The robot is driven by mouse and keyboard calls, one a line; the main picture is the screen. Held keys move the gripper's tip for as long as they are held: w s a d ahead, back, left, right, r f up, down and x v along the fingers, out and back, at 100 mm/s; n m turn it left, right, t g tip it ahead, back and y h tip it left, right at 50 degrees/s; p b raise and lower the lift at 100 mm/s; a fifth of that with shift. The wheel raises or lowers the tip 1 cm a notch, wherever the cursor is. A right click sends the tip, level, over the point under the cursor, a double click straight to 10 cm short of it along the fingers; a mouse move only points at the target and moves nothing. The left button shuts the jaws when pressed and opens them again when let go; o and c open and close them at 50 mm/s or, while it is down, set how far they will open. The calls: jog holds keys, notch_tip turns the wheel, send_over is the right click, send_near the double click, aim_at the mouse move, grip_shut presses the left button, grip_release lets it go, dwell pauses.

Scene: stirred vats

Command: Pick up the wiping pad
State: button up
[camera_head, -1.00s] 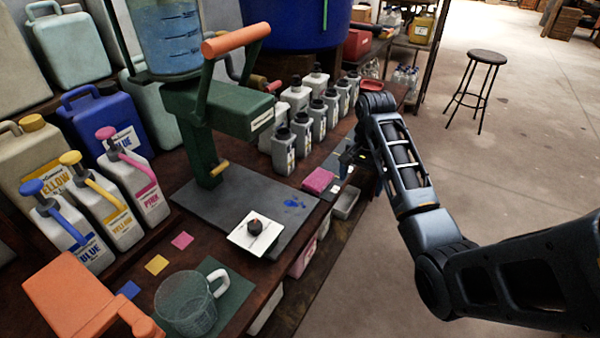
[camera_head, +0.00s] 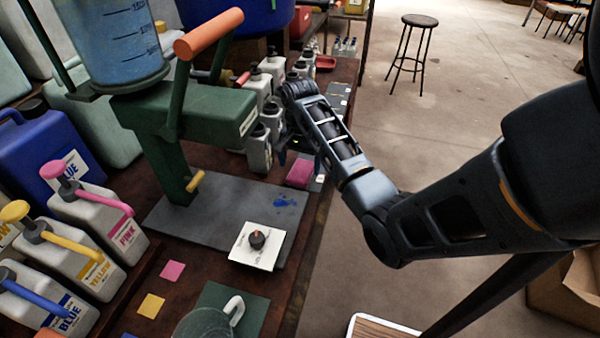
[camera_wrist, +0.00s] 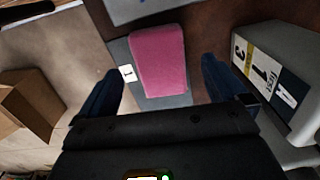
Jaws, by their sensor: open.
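The wiping pad is a pink block (camera_head: 300,172) lying on a small grey mat near the bench's right edge, past the grey plate with the blue smear. In the wrist view the pink pad (camera_wrist: 158,60) lies between and beyond my two dark fingers. My gripper (camera_wrist: 165,85) is open and empty, its fingers apart on either side of the pad's near end; they do not visibly touch it. In the head view my gripper (camera_head: 296,148) hangs close behind the pad, partly hidden by my arm.
Grey bottles (camera_head: 259,150) stand just left of my gripper; a labelled one (camera_wrist: 285,80) is close to the right finger in the wrist view. A green press (camera_head: 190,115) stands further left. A white card with a dark knob (camera_head: 245,258) lies on the grey plate (camera_head: 215,205).

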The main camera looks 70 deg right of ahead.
aim_at(300, 172)
jog(key=shift+d+f, duration=0.1)
jog(key=shift+f, duration=1.75)
jog(key=shift+c, duration=0.5)
jog(key=c, duration=1)
